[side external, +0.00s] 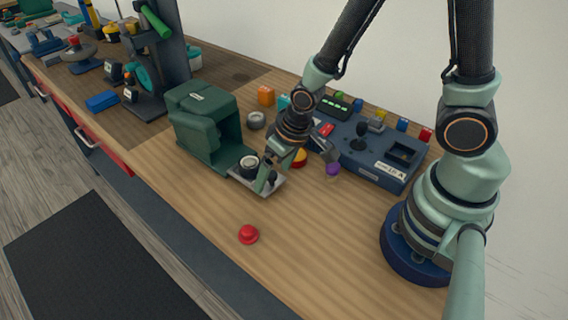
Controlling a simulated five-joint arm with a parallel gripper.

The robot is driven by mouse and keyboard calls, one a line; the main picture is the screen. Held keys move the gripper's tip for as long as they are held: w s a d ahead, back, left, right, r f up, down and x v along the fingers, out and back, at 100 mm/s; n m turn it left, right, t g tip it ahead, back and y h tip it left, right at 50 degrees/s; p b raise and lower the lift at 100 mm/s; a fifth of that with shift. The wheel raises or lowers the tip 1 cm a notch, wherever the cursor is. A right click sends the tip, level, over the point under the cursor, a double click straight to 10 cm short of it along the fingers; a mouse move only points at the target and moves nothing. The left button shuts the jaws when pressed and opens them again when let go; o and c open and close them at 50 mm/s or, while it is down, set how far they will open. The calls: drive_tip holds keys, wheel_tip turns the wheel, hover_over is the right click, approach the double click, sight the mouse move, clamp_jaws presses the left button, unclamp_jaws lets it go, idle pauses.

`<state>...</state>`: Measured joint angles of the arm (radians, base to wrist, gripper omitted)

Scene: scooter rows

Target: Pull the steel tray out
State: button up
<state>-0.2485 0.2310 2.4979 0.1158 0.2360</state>
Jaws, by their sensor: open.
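The steel tray (242,181) sticks out of the open front of a green housing (203,137) on the wooden bench. A round dark and silver part (249,166) stands on the tray. My gripper (268,180) is low over the tray's outer end, with its fingers pointing down. It is open, and a small dark knob-like shape shows by the fingers. I cannot tell whether the fingers touch the tray. The tray's inner end is hidden inside the housing.
A blue control box (372,152) with a joystick stands right of my gripper. A red button-like piece (248,234) lies in front on clear bench. A purple knob (333,169), an orange block (266,95) and a grey ring (256,120) are nearby. A dark press stand (165,60) is behind the housing.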

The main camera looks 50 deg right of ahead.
drive_tip(key=shift+r, duration=0.1)
drive_tip(key=shift+r, duration=2.9)
drive_tip(key=shift+d+r, duration=0.1)
drive_tip(key=s+d+r+t, duration=0.1)
drive_tip(key=d+r, duration=0.3)
drive_tip(key=r, duration=0.3)
drive_tip(key=s+d+r+t, duration=0.1)
drive_tip(key=d+r, duration=0.3)
drive_tip(key=r, duration=0.4)
drive_tip(key=shift+s+h, duration=0.4)
drive_tip(key=shift+s, duration=0.25)
